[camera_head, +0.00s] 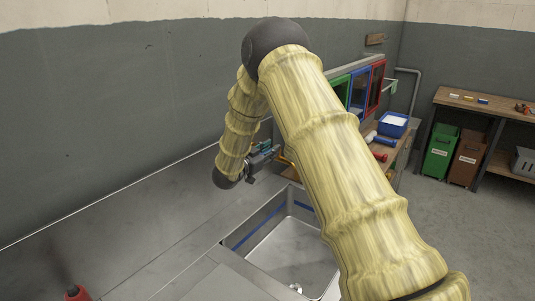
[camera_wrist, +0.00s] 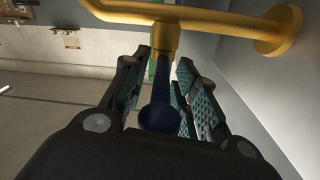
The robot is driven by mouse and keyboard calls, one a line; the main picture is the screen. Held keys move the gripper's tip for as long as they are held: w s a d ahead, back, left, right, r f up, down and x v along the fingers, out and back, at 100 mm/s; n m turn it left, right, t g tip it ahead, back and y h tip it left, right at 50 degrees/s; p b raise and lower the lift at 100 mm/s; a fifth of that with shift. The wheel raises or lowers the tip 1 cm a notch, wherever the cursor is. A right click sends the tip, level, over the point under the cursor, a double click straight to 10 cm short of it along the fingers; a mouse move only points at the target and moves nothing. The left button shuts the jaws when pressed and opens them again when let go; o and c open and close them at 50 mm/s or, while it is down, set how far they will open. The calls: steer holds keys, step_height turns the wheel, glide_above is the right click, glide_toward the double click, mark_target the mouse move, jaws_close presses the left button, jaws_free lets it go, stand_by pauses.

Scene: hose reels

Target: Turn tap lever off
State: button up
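A yellow tap pipe (camera_wrist: 215,22) runs from a round flange on the wall, with a stub pointing down from it in the wrist view. A dark blue piece (camera_wrist: 160,112), which looks like the tap lever, extends from the stub toward the camera. My gripper (camera_wrist: 164,58) has its teal-padded fingers on either side of this piece, with a narrow gap visible at the left; contact on the right is unclear. In the head view my gripper (camera_head: 268,154) is by the wall above the sink, beside the small yellow tap (camera_head: 285,158). My arm hides part of this area.
A steel sink (camera_head: 240,243) is set in the counter below my arm. Red, blue and green framed panels (camera_head: 358,90) and a blue bin (camera_head: 392,124) stand beyond. A wooden shelf (camera_head: 490,108) with green and brown bins is at the right. A red object (camera_head: 76,294) sits at lower left.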

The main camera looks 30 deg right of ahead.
steer(key=shift+a+f, duration=0.25)
steer(key=shift+a, duration=0.3)
steer(key=v, duration=1.1)
steer(key=shift+s, duration=0.25)
steer(key=shift+a+r, duration=0.1)
steer(key=shift+a, duration=0.05)
